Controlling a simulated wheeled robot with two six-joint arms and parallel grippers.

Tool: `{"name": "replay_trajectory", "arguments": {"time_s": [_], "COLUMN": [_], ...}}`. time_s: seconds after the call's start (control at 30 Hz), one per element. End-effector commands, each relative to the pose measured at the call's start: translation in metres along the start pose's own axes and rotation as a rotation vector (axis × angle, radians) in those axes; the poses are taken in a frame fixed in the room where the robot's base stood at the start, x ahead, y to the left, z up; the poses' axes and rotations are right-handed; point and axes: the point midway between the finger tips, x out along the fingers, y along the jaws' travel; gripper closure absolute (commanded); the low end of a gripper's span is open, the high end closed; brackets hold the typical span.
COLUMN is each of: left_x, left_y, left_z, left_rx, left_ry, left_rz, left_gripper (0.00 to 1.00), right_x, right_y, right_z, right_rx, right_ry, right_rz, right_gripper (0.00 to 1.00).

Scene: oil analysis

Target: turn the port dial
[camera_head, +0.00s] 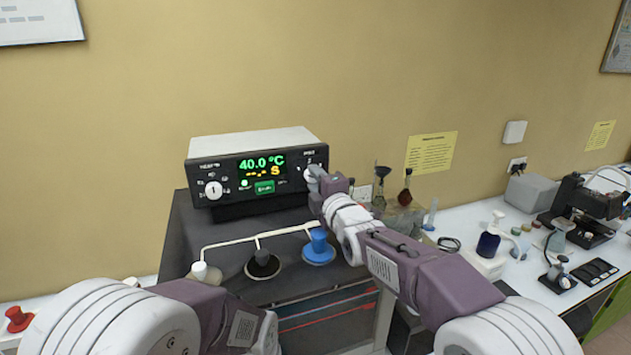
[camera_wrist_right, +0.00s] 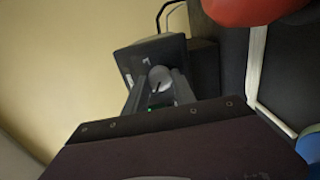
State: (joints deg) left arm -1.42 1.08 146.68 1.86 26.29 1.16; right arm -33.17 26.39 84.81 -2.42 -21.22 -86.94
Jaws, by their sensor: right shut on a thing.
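The port dial is a white round knob (camera_head: 309,174) at the right end of the black front panel of a box-shaped unit (camera_head: 235,183). My right gripper (camera_head: 316,176) is at this dial and hides part of it in the head view. In the right wrist view, the dial (camera_wrist_right: 160,76) sits between the two fingers of my right gripper (camera_wrist_right: 160,88), which is shut on it. A dark pointer mark shows on the dial's face. My left arm comes in at the bottom left, but its gripper is not in view.
A second white dial (camera_head: 213,190) and a green 40.0 °C display (camera_head: 262,163) are on the panel. Below stand white (camera_head: 199,270), black (camera_head: 262,258) and blue (camera_head: 319,241) valve knobs on a white pipe. A red knob (camera_wrist_right: 250,8) is close in the right wrist view.

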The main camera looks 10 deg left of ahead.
Motion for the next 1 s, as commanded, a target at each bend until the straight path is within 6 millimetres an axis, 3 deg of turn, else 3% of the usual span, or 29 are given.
{"name": "replay_trajectory", "arguments": {"time_s": [0.27,1.0], "left_x": [0.016,0.050], "left_y": [0.000,-0.001], "left_z": [0.002,0.005], "left_rx": [0.000,0.000], "left_ry": [0.000,0.000], "left_rz": [0.000,0.000], "left_gripper": [0.64,0.64], "right_x": [0.000,0.000], "right_y": [-0.003,-0.002], "right_z": [0.000,0.000], "right_rx": [0.131,0.821], "right_ry": [0.000,-0.001], "right_rz": [0.001,-0.001], "right_gripper": [1.00,1.00]}}
